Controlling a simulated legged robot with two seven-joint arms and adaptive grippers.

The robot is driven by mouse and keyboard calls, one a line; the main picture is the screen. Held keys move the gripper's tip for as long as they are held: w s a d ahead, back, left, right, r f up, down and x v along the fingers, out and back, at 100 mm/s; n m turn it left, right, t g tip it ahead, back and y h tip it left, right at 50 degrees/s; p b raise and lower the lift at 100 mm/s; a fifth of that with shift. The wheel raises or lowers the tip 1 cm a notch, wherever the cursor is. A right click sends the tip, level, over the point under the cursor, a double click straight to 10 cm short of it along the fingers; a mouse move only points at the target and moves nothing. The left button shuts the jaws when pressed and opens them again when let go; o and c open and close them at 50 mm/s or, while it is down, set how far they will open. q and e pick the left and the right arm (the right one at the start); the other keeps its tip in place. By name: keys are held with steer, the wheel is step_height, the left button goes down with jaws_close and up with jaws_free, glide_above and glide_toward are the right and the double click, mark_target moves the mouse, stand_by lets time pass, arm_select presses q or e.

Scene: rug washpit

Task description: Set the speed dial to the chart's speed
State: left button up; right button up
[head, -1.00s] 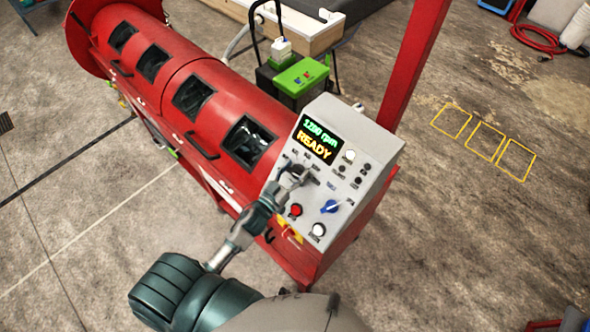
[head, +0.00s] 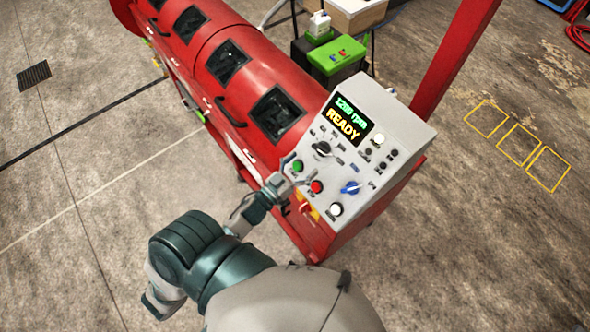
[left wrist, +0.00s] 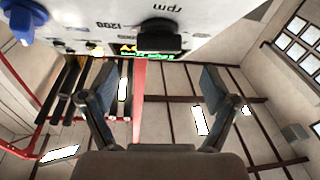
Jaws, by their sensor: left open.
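The black speed dial (head: 322,149) sits on the sloped white control panel (head: 388,108); small marks ring it. The panel's display (head: 347,120) reads 1200 rpm and READY. My left gripper (head: 284,184) is open and empty, beside the panel's lower left edge, apart from the dial. In the left wrist view the dial (left wrist: 160,37) stands beyond the open fingers, with upside-down "1200" and "rpm" lettering near it. I cannot make out exactly where its pointer aims. No speed chart is recognisable. My right gripper is not in view.
Near the dial are a green button (head: 297,165), a red button (head: 316,187), a blue knob (head: 350,187) and white buttons. The red machine drum (head: 232,62) extends to the upper left. A green-lidded box (head: 336,54) stands behind the panel.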

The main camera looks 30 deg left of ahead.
arm_select(q)
steer(key=v, duration=0.4)
stand_by(0.5)
